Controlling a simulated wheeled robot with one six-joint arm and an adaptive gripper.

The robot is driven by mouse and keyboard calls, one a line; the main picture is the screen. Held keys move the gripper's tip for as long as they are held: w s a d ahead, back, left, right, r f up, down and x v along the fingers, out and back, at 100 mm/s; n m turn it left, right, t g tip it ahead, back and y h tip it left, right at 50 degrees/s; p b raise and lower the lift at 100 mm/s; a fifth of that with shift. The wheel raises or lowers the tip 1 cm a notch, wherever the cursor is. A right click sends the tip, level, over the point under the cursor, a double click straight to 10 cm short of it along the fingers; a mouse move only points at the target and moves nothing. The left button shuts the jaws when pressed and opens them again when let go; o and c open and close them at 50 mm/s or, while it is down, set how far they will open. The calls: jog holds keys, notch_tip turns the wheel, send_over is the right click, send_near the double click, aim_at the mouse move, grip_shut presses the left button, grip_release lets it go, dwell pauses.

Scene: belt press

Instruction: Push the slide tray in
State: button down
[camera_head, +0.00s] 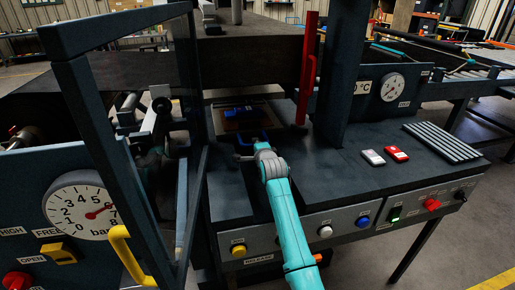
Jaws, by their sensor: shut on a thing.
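The slide tray (258,126) lies in the slot of the press bench, below the dark press beam. It is brownish, and a dark blue piece (238,112) sits on it. A blue handle (266,137) shows at its front edge. My gripper (262,146) is at this handle, at the front of the tray, and is shut on it. The wrist partly hides the handle and the fingertips.
A red upright lever (306,75) stands right of the tray beside a dark post. An open frame guard with a yellow handle (124,252) stands at the left, near a pressure gauge (84,213). White (372,157) and red (397,153) small blocks lie on the right benchtop.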

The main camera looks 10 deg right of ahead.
jog(key=shift+w, duration=0.75)
jog(key=c, duration=1.1)
grip_release()
jog(key=shift+c, duration=0.2)
jog(key=shift+s, duration=0.1)
jog(key=v, duration=1.2)
